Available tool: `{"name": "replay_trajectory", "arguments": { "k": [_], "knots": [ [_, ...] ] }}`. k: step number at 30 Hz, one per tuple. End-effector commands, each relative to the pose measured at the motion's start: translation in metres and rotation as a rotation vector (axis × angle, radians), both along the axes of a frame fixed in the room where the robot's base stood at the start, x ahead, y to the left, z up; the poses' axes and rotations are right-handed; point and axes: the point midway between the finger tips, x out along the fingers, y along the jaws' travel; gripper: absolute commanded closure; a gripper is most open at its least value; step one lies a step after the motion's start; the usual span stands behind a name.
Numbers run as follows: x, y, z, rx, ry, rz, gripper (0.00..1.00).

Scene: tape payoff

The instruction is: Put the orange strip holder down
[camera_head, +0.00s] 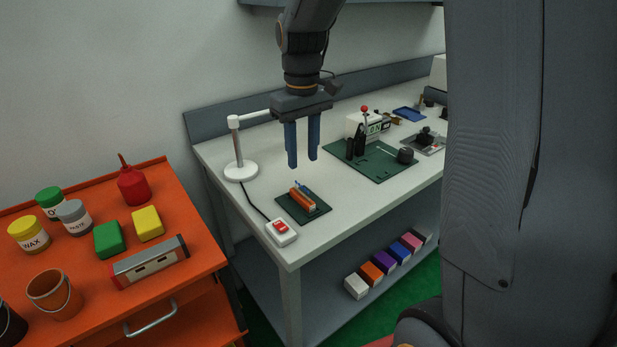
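The orange strip holder (301,200) lies on a small dark green mat (318,211) near the front left of the white workbench (353,198). A small blue piece shows at its far end. My gripper (302,163) points down above and behind the holder in the picture. Its two blue fingers are apart, with nothing between them. The fingers appear clear of the holder; the exact height is hard to tell.
A white lamp stand (240,171) stands left of the mat, and a white switch box with a red button (281,232) in front. A larger green mat (372,163) with black parts lies behind right. An orange cart (195,262) stands left. Bare bench lies right of the small mat.

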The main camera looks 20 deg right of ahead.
Motion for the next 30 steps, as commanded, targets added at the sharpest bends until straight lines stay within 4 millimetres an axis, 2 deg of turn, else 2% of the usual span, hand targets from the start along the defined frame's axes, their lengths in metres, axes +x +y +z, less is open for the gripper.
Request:
{"name": "replay_trajectory", "arguments": {
  "k": [5,9,12,15,19,30],
  "knots": [
    [-0.057,0.000,-0.030,0.003,-0.023,-0.099,0.65],
    [-0.112,0.001,-0.057,0.007,-0.055,-0.198,0.65],
    [-0.143,0.001,-0.071,0.011,-0.072,-0.252,0.65],
    [-0.161,0.001,-0.079,0.014,-0.083,-0.285,0.65],
    [-0.168,0.001,-0.082,0.016,-0.087,-0.298,0.65],
    [-0.167,0.001,-0.082,0.015,-0.087,-0.297,0.65]
  ]
}}
